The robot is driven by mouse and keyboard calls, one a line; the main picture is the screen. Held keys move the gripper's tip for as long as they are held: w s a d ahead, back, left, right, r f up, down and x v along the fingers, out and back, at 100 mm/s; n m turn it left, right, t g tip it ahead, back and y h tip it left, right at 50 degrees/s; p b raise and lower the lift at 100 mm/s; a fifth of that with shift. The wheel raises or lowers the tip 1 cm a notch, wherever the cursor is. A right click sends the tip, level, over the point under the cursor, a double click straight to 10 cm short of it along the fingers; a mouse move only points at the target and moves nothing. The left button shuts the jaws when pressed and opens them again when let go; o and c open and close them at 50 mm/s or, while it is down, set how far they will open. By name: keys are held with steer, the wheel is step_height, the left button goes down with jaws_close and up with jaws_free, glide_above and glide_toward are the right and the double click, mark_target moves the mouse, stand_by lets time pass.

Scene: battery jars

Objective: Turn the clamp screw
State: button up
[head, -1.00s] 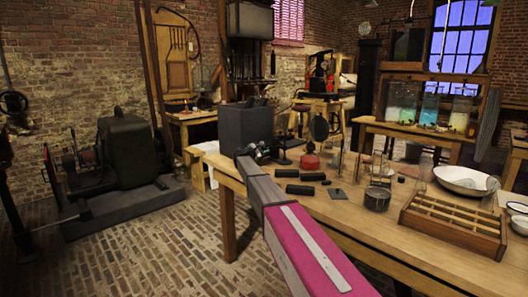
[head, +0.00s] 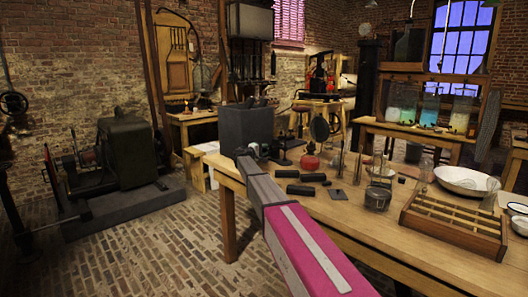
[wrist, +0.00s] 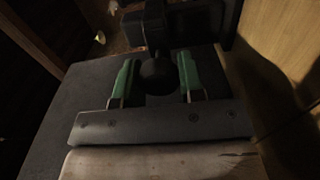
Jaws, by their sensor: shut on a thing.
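My gripper (wrist: 156,82) has its two green-padded fingers on either side of a dark rounded knob, which I take to be the clamp screw (wrist: 158,72). The fingers are shut on it. A dark post rises from the knob towards the top of the wrist view. In the head view my gripper (head: 263,152) is small and dark at the table's left end, beside a dark grey box (head: 246,128). The screw is too small and hidden there to make out. The finger contact is in deep shadow.
The wooden table (head: 350,222) holds black cylinders (head: 300,190), a red flask (head: 310,160), glassware, a white bowl (head: 461,180) and a divided wooden tray (head: 453,225) to the right. The brick floor (head: 150,250) left of the table is clear up to a dark machine (head: 128,155).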

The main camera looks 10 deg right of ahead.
steer(key=shift+m, duration=1.2)
steer(key=o, duration=0.9)
steer(key=shift+s+a, duration=0.1)
steer(key=v, duration=1)
steer(key=shift+s+a, duration=0.2)
steer(key=shift+a, duration=0.1)
